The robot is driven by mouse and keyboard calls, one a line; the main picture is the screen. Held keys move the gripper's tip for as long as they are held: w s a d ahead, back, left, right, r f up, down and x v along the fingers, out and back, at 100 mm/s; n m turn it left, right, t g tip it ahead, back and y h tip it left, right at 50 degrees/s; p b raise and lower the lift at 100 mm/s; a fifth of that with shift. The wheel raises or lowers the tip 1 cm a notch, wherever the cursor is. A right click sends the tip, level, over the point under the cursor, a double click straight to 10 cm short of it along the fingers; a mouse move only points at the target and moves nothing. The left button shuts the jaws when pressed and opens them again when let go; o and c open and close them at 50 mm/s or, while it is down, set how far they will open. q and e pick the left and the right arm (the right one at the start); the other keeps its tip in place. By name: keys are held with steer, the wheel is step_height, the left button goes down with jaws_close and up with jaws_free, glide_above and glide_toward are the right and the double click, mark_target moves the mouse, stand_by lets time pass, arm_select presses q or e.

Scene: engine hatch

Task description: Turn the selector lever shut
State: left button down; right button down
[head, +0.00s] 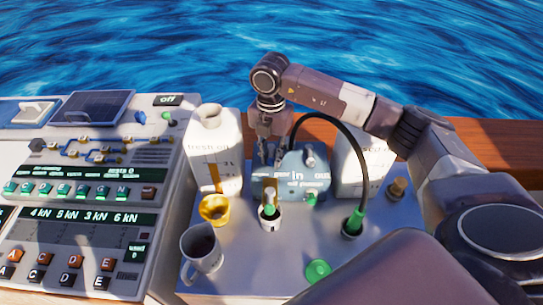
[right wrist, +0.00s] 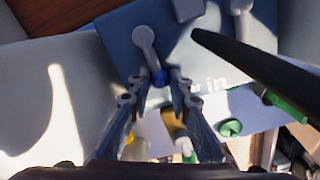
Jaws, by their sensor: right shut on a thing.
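The blue-grey pump box (head: 297,182) stands on the metal tray, with "in" on its front. My right gripper (head: 270,158) reaches down over the left part of the box. In the right wrist view its fingertips (right wrist: 158,84) are shut on the lever's knob end. In the head view my gripper mostly hides the lever. My left gripper is in neither view.
White oil jugs (head: 214,150) stand left and right of the box. A black hose (head: 352,130) arches from the box to a green-collared port. A yellow funnel (head: 213,210), a mug (head: 201,250) and a green cap (head: 318,270) are in front. A control panel (head: 80,200) stands left.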

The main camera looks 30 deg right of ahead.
mark_target(271, 159)
steer(key=shift+r, duration=0.1)
steer(key=c, duration=1.8)
jaws_free()
steer(key=shift+o, duration=0.2)
step_height(271, 159, up, 12)
